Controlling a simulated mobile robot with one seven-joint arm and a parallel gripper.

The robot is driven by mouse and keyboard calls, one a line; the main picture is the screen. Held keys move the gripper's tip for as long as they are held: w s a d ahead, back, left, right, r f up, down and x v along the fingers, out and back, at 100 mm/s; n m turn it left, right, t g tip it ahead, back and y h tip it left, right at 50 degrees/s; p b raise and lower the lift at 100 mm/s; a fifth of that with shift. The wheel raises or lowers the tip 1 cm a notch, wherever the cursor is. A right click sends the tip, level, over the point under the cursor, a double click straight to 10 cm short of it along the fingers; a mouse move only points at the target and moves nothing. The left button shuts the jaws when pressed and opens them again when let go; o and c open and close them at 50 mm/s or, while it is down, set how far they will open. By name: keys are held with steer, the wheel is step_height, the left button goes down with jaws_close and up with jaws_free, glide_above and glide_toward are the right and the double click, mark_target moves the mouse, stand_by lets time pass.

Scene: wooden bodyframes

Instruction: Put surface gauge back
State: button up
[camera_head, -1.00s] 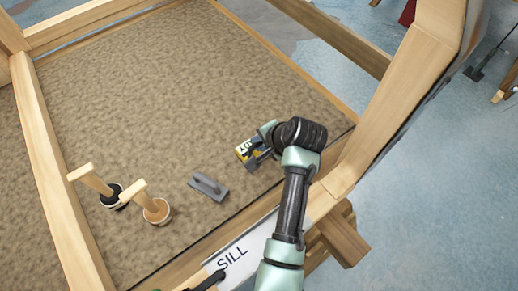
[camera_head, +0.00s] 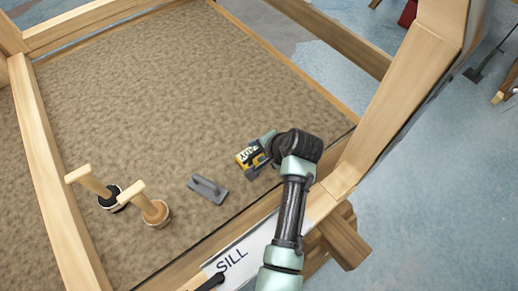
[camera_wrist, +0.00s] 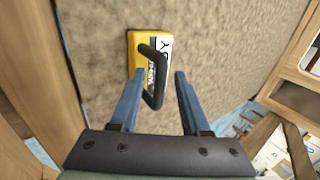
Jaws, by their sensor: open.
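A yellow box with a black loop handle and a lettered label, which looks like the surface gauge (camera_head: 246,157), lies on the brown carpet-like panel near its front right edge. It also shows in the wrist view (camera_wrist: 134,60), at top centre. My gripper (camera_wrist: 158,75) is open. Its two blue fingers point at the box, with the black handle (camera_wrist: 157,75) showing between them. I cannot tell whether a finger touches the handle. In the head view my wrist and gripper (camera_head: 266,145) are just right of the box, and the fingers are partly hidden.
A grey trowel-like tool (camera_head: 208,189) lies left of the box. Two wooden-handled round tools (camera_head: 108,196) (camera_head: 156,212) stand farther left. The panel's middle is clear.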

steer(key=shift+r, duration=0.15)
steer(key=shift+s+d+r, duration=0.1)
steer(key=shift+r, duration=0.15)
steer(key=p+v, duration=0.3)
steer(key=v, duration=0.8)
steer(key=w+r+n+t+h, duration=0.1)
steer(key=w+r+n+t, duration=0.15)
steer(key=r, duration=0.65)
steer(key=w+r+n+t+h, duration=0.1)
steer(key=w+r+t, duration=0.25)
steer(key=r, duration=0.55)
steer(key=w+r+n+t+h, duration=0.1)
steer(key=w+r+n+t, duration=0.2)
steer(key=r, duration=0.6)
steer(key=s+a+r+n+t, duration=0.1)
steer(key=s+r+t, duration=0.15)
steer(key=r, duration=0.55)
steer(key=s+a+r+t, duration=0.15)
steer(key=r+t, duration=0.25)
steer(key=r, duration=0.5)
steer(key=s+a+r+n+t+h, duration=0.1)
steer(key=s+r+t, duration=0.5)
steer(key=s+r, duration=0.6)
step_height(320, 180, up, 3)
steer(key=shift+s+a+n, duration=0.35)
steer(key=shift+a+n, duration=0.35)
steer(key=shift+n, duration=0.45)
